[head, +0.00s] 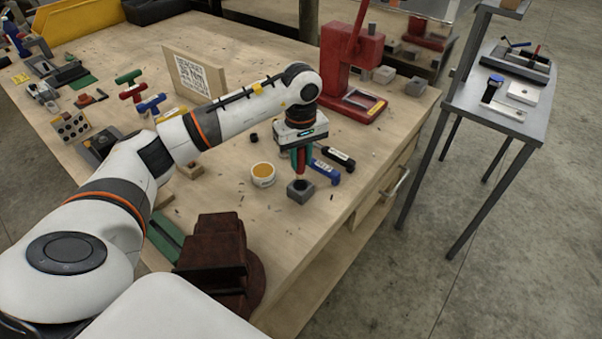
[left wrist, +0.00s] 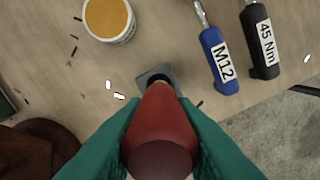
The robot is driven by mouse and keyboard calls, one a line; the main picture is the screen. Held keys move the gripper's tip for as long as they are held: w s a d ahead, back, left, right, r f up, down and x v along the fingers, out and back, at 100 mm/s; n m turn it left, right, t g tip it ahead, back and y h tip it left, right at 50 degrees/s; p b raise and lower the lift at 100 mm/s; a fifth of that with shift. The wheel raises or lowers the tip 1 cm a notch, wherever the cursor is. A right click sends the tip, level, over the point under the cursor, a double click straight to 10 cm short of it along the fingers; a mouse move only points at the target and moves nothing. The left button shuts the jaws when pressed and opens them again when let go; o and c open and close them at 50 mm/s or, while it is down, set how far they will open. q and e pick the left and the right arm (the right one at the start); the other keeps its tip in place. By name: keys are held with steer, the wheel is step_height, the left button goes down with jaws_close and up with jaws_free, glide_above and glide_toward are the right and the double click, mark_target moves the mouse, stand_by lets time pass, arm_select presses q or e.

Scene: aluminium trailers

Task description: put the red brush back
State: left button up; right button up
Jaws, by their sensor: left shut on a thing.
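My left gripper (head: 299,158) is shut on the red brush (left wrist: 160,125), with its green fingers on both sides of the red handle. The brush points down, roughly upright, over a small grey block (head: 300,191) with a dark round hole. The block also shows in the left wrist view (left wrist: 146,77). The brush's lower end is at the hole; the handle hides most of it, so I cannot tell how deep it sits. My right gripper is not in view.
An open tin (head: 262,175) with yellow contents stands left of the block. A blue M12 driver (head: 324,171) and a black 45 Nm driver (head: 338,158) lie to the right. A dark red vise (head: 218,262) is nearer; a red press (head: 351,65) stands behind.

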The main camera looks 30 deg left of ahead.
mark_target(301, 173)
arm_select(q)
steer(key=f, duration=0.2)
steer(key=shift+s+d+f, duration=0.15)
steer(key=shift+s+f, duration=0.1)
steer(key=shift+f, duration=0.1)
step_height(301, 173, down, 3)
steer(key=shift+w+f+p, duration=0.15)
steer(key=shift+p, duration=0.6)
steer(key=shift+f, duration=0.25)
steer(key=o, duration=1)
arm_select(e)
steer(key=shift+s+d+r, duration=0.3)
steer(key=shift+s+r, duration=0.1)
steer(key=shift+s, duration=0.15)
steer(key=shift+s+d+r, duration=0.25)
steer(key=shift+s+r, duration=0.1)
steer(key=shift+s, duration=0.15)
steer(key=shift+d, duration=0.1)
